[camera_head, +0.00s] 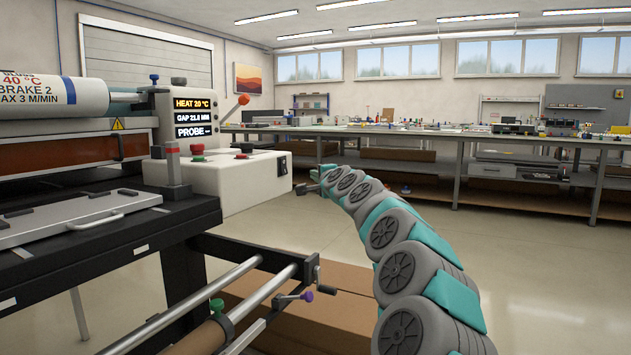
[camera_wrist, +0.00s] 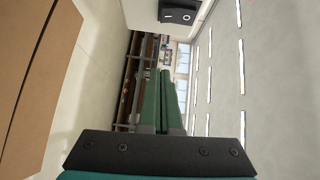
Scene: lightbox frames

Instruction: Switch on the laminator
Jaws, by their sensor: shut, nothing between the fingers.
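The laminator (camera_head: 75,150) stands at the left of the head view. Its white control box (camera_head: 237,181) carries a black switch (camera_head: 281,166) on its right end face. In the wrist view the black switch (camera_wrist: 179,15) shows at the top edge, with a white line mark and a ring mark. My gripper (camera_head: 300,189) is just right of the control box in the head view, slightly below the switch and apart from it. In the wrist view my gripper's green fingers (camera_wrist: 165,76) are together, with nothing between them.
A display (camera_head: 194,117) reads HEAT 20 °C. Cardboard (camera_head: 320,318) lies below. The floor (camera_head: 540,270) at right is clear.

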